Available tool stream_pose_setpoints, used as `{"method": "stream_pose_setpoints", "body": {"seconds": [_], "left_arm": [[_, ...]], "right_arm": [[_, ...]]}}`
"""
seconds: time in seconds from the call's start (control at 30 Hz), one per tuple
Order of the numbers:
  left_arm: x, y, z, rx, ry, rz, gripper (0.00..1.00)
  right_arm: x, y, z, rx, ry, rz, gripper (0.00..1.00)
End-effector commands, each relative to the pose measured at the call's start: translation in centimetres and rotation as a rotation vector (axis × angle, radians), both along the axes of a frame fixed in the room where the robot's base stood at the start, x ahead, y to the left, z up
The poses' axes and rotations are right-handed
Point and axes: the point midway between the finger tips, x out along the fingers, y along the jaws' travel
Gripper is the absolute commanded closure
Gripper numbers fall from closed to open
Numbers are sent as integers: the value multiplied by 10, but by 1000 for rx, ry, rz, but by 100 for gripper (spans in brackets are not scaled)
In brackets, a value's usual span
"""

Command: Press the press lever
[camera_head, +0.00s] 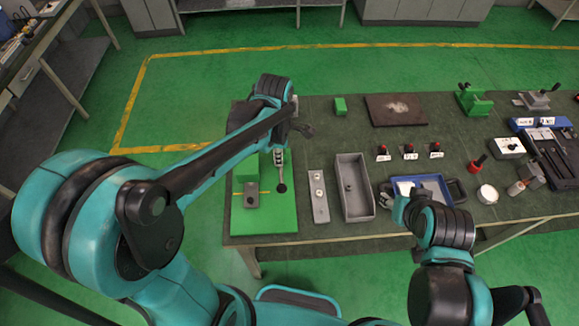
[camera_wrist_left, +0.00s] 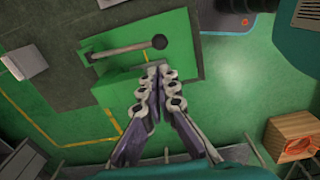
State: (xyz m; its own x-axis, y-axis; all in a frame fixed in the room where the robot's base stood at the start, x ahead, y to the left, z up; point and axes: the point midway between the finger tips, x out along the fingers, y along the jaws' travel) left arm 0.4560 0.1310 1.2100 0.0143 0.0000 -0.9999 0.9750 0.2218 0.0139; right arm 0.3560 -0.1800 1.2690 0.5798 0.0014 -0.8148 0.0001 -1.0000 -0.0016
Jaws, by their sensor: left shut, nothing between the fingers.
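The press lever (camera_wrist_left: 125,48) is a metal rod with a black ball knob, set on the green press (camera_wrist_left: 118,85) in the left wrist view. In the head view the lever's knob (camera_head: 282,187) hangs over the green base plate (camera_head: 272,218), and my arm partly covers the press. My left gripper (camera_wrist_left: 155,68) is shut and empty. Its fingertips show just below the knob in the wrist view; whether they touch anything cannot be told.
On the table right of the press lie a metal strip with holes (camera_head: 318,196), a grey tray (camera_head: 353,205) and red-topped buttons (camera_head: 410,150).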

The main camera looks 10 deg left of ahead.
Motion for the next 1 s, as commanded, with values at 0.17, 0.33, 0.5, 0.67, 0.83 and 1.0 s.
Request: {"method": "stream_pose_setpoints", "body": {"seconds": [0.17,0.33,0.5,0.67,0.83,1.0], "left_arm": [[2,-2,2,1,18,58,100],[2,-2,1,1,18,59,100],[3,-1,-1,1,17,58,100],[3,-1,-18,1,17,57,100],[3,-1,-53,1,17,57,100],[3,-1,-90,2,17,56,100]], "right_arm": [[0,0,6,0,0,0,56],[0,0,5,0,0,0,56],[0,0,5,0,0,0,56],[0,0,3,0,0,0,56],[0,0,0,0,0,0,56],[0,0,-3,0,0,0,56]]}}
